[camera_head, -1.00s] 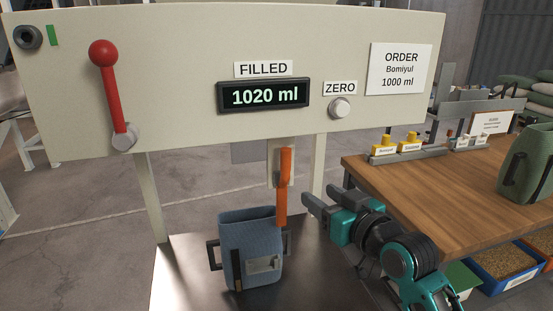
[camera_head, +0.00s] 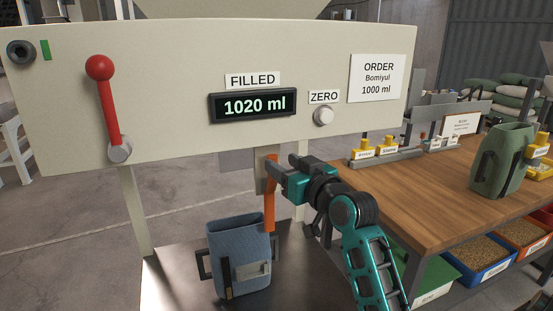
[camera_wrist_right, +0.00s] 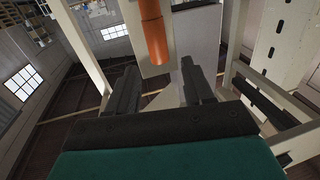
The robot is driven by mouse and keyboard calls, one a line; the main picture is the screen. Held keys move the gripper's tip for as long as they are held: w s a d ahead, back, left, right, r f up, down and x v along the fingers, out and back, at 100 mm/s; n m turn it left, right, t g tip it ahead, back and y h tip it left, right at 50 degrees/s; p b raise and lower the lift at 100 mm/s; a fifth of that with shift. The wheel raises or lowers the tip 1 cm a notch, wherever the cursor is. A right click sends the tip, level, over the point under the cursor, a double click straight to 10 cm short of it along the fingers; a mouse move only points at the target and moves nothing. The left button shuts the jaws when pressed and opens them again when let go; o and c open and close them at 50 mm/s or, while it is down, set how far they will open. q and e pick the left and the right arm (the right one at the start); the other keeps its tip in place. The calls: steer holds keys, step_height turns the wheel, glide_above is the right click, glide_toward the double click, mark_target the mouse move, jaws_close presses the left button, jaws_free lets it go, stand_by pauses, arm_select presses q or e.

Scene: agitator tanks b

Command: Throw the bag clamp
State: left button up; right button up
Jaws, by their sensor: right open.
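The bag clamp's orange lever (camera_head: 270,212) hangs upright from a pale plate below the panel, beside the blue bag's upper right. My right gripper (camera_head: 281,165) is open in front of the lever's upper part and hides some of it. In the right wrist view, the orange lever (camera_wrist_right: 154,32) comes down from the top, and its end lies ahead of the gap between the two fingers (camera_wrist_right: 158,70). Nothing is held. Whether a finger touches the lever I cannot tell. The blue bag (camera_head: 229,240) stands open on the metal platform. My left gripper is not in view.
The panel (camera_head: 190,60) above carries a red lever (camera_head: 108,105), a display (camera_head: 253,105) reading 1020 ml and a ZERO knob (camera_head: 323,115). A wooden table (camera_head: 420,195) at right holds a green bag (camera_head: 503,160) and yellow-topped items. The metal platform (camera_head: 170,275) lies below.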

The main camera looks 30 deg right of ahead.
mark_target(275, 159)
steer(key=shift+w, duration=1.85)
steer(key=shift+c, duration=0.3)
jaws_close()
